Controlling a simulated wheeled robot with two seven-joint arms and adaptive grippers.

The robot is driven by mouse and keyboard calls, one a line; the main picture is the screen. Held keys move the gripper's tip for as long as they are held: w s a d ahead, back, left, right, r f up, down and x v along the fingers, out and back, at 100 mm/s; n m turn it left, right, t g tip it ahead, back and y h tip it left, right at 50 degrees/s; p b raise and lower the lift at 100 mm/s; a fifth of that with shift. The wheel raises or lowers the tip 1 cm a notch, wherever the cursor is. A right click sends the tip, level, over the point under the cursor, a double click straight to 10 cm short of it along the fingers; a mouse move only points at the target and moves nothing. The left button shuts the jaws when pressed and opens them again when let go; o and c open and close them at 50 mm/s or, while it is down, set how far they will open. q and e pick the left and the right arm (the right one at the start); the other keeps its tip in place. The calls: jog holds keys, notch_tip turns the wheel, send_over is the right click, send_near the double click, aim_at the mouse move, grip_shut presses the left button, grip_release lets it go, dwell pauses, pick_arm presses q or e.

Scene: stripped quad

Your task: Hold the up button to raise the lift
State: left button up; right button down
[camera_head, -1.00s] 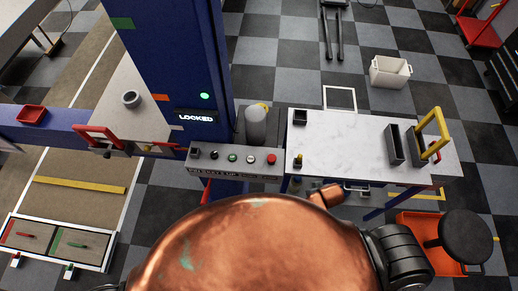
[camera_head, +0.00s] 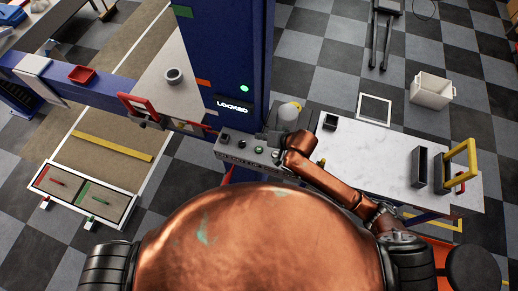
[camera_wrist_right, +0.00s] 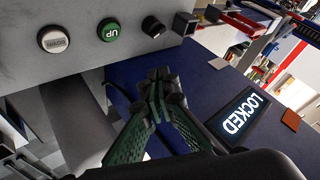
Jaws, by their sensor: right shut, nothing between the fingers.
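The control box (camera_head: 232,150) stands at the foot of the blue lift post (camera_head: 245,60). The green UP button (camera_wrist_right: 109,30) is on its panel in the right wrist view, between the white DOWN button (camera_wrist_right: 54,39) and a black knob (camera_wrist_right: 152,27). The UP button also shows in the head view (camera_head: 259,150). My right gripper (camera_wrist_right: 160,76) is shut and empty, close to the panel and apart from the UP button. In the head view my right arm hides the panel's right end. A display (camera_wrist_right: 245,115) reads LOCKED. My left gripper is out of view.
A white-topped bench (camera_head: 375,155) stands right of the control box, with a dark bin (camera_head: 419,167) and a yellow handle frame (camera_head: 462,165). A grey cylinder (camera_head: 288,115) stands behind the box. A red-handled clamp (camera_head: 138,108) is on the blue beam.

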jog(key=shift+f, duration=0.15)
jog(key=b, duration=0.6)
send_over(260, 150)
notch_tip(260, 150, down, 7)
jog(key=shift+r, duration=0.2)
jog(key=shift+f, duration=0.95)
jog(key=shift+f, duration=0.25)
jog(key=shift+f, duration=0.1)
dwell(0.4)
